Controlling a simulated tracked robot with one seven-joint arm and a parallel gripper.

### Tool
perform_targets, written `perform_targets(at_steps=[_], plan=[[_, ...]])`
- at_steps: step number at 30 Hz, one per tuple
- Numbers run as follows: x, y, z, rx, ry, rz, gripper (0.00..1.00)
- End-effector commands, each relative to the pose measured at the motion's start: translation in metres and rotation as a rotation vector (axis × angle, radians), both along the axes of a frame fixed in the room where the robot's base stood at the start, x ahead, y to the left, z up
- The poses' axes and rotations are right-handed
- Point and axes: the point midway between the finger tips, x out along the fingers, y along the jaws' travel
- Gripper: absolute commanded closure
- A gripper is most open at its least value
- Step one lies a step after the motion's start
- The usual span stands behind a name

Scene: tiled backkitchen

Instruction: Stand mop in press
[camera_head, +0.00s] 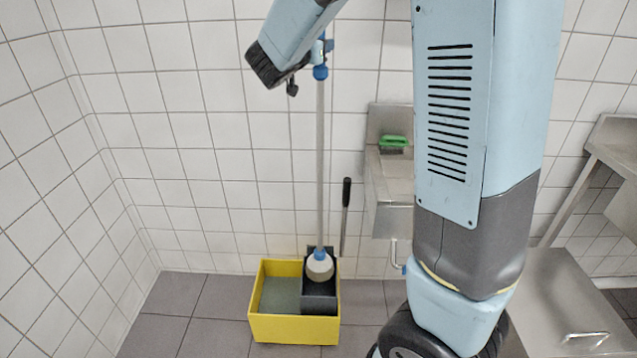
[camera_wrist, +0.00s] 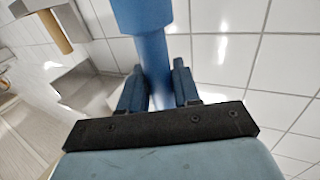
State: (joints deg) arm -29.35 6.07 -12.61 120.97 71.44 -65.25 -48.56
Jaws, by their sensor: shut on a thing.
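The mop has a long grey pole (camera_head: 320,160) with a blue upper end and a pale, rounded head (camera_head: 320,267) with a blue collar. It stands about upright. My gripper (camera_head: 319,62) is shut on the blue upper part of the mop, which also shows between the fingers in the wrist view (camera_wrist: 157,88). The dark grey press (camera_head: 319,303) sits in the right part of a yellow bucket (camera_head: 295,330) on the floor. The mop head overlaps the press opening; I cannot tell whether it is inside or just above. The wrist view does not show the mop head.
A black-handled lever (camera_head: 346,192) rises at the right of the bucket. A steel wall sink (camera_head: 392,205) with a green brush (camera_head: 393,141) is to its right. A steel surface (camera_head: 560,300) stands at the lower right. The tiled floor (camera_head: 180,320) left of the bucket is clear.

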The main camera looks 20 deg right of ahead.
Motion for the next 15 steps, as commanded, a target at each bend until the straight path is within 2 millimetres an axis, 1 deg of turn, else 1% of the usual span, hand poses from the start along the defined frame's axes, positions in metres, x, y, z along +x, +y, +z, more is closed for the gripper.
perform_targets(at_steps=[2, 5, 15], plan=[[0.000, 0.000, -0.005, -0.001, 0.001, 0.000, 1.00], [0.000, -0.001, -0.020, -0.003, 0.004, -0.002, 1.00], [0.000, -0.007, -0.086, -0.004, 0.005, -0.011, 1.00]])
